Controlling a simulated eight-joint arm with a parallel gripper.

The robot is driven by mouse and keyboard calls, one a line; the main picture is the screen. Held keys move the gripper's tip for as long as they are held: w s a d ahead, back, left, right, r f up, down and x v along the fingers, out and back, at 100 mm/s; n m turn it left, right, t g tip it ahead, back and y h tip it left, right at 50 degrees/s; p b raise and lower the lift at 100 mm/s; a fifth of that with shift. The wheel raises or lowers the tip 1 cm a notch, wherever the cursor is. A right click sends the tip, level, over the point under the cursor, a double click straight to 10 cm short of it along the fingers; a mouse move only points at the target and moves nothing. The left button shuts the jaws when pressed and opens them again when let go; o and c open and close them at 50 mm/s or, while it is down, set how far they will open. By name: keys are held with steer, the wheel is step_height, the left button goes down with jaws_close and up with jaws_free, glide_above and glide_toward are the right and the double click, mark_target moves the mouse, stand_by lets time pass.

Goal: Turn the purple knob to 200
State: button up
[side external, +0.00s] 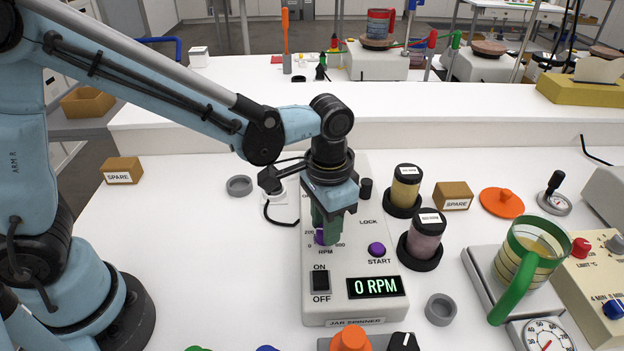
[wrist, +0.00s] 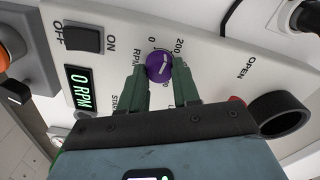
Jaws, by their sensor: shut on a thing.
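The purple knob (wrist: 158,67) sits on the white panel of the jar spinner (side external: 340,305), beside the RPM print. It has a pale pointer mark; I cannot tell exactly which number it points to. The numbers 0 and 200 show near it in the wrist view, and my fingers cover part of the scale. My gripper (wrist: 160,73) has its green fingers on both sides of the knob, shut on it. In the side view my gripper (side external: 326,228) comes down from above, and only part of the knob (side external: 319,238) shows. The display (side external: 376,287) reads 0 RPM.
A purple START button (side external: 377,249) and a black ON/OFF switch (side external: 320,281) are on the same panel. Two lidded jars (side external: 405,185) (side external: 425,236) stand in black holders to the right. A grey ring (side external: 239,186) lies left on the open white table.

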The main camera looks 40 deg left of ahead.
steer(key=shift+m, duration=1.9)
steer(key=o, duration=1.1)
steer(key=shift+c, duration=0.2)
steer(key=shift+r, duration=0.1)
step_height(320, 180, up, 12)
steer(key=s+a+f+n+t, duration=0.2)
steer(key=a+n+t, duration=0.1)
steer(key=a, duration=0.4)
steer(key=s+a+f+n+t, duration=0.2)
steer(key=s+a+n+t, duration=0.1)
steer(key=a, duration=0.5)
steer(key=shift+s+a+n+t, duration=0.25)
steer(key=shift+n+t, duration=0.35)
steer(key=shift+n, duration=0.4)
